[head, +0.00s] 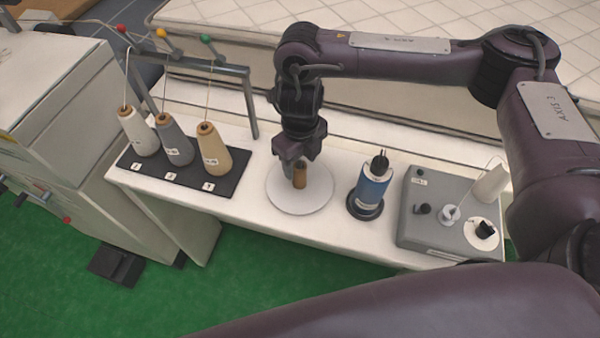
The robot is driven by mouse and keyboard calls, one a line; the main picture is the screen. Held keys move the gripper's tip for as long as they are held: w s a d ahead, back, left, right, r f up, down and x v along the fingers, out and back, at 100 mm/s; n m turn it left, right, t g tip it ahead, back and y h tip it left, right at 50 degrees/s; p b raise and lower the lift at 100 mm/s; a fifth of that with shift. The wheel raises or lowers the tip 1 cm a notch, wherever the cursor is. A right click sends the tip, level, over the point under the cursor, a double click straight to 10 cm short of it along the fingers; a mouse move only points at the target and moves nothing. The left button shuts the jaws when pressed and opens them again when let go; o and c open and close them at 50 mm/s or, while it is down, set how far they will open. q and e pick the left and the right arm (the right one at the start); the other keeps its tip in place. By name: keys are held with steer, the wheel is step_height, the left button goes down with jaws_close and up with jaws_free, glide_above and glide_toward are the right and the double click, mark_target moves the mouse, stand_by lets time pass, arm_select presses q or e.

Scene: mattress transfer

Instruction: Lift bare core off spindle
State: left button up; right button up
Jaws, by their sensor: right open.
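A bare brown core (300,175) stands upright on a round white disc (300,203) at the middle of the white bench. My right gripper (297,163) comes down from above, pointing down at the core, with its jaws open. Its fingertips are at the height of the core's upper part; whether they are around it or just behind it I cannot tell. The spindle inside the core is hidden. My left gripper is not in view.
Left on the bench (225,204), a black board (128,158) carries white, grey and tan thread cones under a thread stand. To the right stand a blue spool (373,186) on a black base and a grey device (415,232) with knobs. A quilted mattress (235,20) lies behind.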

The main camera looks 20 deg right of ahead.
mark_target(299, 168)
steer(key=f, duration=0.4)
steer(key=shift+w, duration=0.35)
steer(key=shift+f, duration=0.15)
steer(key=shift+s, duration=0.1)
steer(key=c, duration=1.1)
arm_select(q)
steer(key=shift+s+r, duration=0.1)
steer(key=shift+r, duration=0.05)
arm_select(e)
steer(key=shift+o, duration=0.2)
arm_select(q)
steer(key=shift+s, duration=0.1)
